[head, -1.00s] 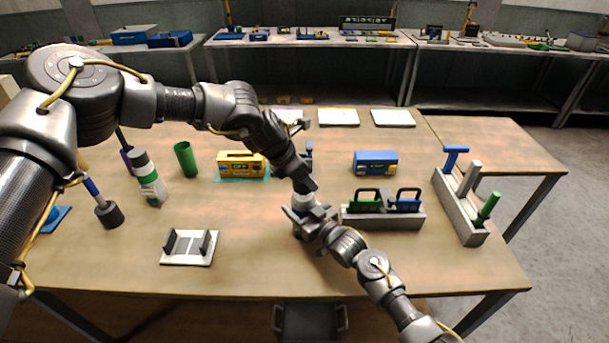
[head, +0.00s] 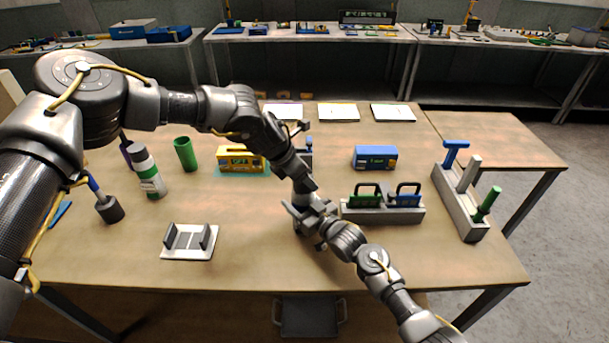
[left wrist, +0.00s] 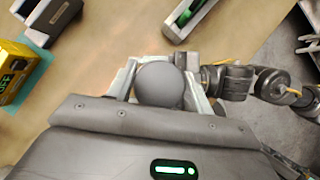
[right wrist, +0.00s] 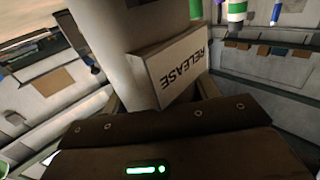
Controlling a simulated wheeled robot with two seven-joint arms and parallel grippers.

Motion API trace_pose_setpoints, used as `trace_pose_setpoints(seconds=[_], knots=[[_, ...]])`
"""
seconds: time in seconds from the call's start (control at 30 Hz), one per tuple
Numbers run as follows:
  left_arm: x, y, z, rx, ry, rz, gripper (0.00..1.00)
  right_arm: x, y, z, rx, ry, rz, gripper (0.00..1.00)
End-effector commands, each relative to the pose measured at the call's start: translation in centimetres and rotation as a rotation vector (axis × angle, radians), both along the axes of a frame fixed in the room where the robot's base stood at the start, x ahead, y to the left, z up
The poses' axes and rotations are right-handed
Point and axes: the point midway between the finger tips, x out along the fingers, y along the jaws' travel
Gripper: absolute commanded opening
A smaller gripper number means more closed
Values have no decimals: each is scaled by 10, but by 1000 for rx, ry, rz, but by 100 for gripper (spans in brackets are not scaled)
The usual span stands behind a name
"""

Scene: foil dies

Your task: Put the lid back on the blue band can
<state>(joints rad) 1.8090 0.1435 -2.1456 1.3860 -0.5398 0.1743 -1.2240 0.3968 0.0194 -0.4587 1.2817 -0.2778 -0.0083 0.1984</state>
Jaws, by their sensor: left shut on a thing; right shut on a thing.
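My left gripper (head: 304,184) points down just above my right gripper (head: 306,212), near the table's middle. The left one is shut on a round dark grey piece, which looks like the lid (left wrist: 160,84) in the left wrist view. The right one is shut on a pale grey upright cylinder (right wrist: 118,28), which looks like the can, in the right wrist view. A white block printed RELEASE (right wrist: 180,66) shows beside it there. I see no blue band and cannot tell whether lid and can touch.
A green-banded can (head: 147,172) and a green cup (head: 185,154) stand left. A yellow box (head: 241,159) and blue box (head: 375,158) lie behind. A grey holder (head: 384,215) stands close right of my grippers. The front table edge is clear.

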Motion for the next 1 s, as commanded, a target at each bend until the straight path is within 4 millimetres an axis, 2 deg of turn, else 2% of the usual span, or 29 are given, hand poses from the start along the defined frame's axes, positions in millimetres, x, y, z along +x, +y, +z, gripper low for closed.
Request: trace_pose_setpoints(seconds=[0.5, 0.53, 0.7, 1.0], knots=[[0, 0, -11, 0, 0, 4, 30, 0, 0, 0, 0, 0, 0, 18], [0, 0, -10, 0, 0, 4, 55, 0, 0, 0, 0, 0, 0, 18], [0, 0, -10, 0, 0, 4, 77, 0, 0, 0, 0, 0, 0, 18], [0, 1, -8, 0, 0, 4, 77, 0, 0, 0, 0, 0, 0, 18]])
